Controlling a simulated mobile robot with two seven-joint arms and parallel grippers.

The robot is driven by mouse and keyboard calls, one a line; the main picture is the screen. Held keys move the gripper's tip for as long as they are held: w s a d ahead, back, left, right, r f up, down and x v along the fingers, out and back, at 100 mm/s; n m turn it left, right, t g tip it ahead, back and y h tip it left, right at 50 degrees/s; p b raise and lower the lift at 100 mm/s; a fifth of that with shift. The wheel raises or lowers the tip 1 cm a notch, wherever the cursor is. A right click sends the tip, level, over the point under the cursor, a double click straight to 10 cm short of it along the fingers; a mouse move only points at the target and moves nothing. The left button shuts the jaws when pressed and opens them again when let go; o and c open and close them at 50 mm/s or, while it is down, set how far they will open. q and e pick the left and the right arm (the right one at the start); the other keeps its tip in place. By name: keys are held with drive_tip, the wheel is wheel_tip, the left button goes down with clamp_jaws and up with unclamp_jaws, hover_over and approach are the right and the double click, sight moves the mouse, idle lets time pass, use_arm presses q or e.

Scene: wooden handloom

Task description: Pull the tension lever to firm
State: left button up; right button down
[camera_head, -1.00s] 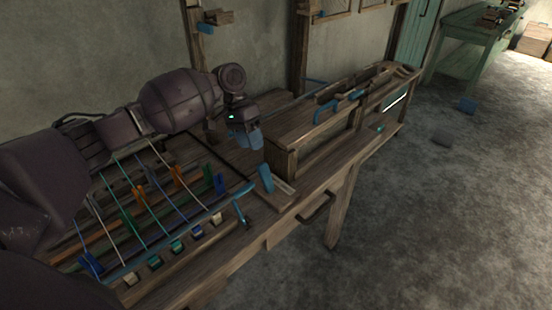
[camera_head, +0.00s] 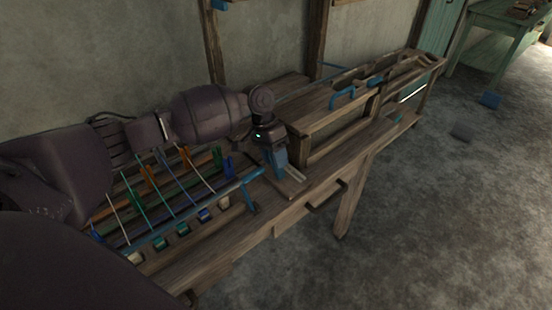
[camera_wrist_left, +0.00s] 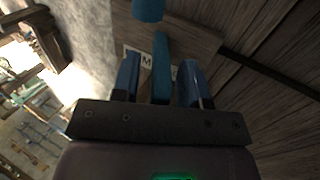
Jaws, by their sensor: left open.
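The tension lever is a flat blue upright bar on a small wooden base plate on the loom's front rail. In the left wrist view the lever (camera_wrist_left: 161,70) stands between the two blue fingers of my left gripper (camera_wrist_left: 159,84), with gaps on both sides. The plate (camera_wrist_left: 190,42) behind it has white labels; an "M" can be read, the others are partly hidden. In the head view my left gripper (camera_head: 277,160) is open, pointing down over the plate (camera_head: 291,186), and largely hides the lever. My right gripper is out of view.
A blue crank (camera_head: 249,189) is just left of the lever plate. Coloured threads and clips (camera_head: 165,190) lie under my left arm. A raised wooden frame (camera_head: 325,125) with blue handles (camera_head: 343,95) stands to the right.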

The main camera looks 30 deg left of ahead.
use_arm(q)
drive_tip(key=shift+d+f, duration=0.1)
drive_tip(key=shift+f, duration=0.05)
clamp_jaws()
idle(0.4)
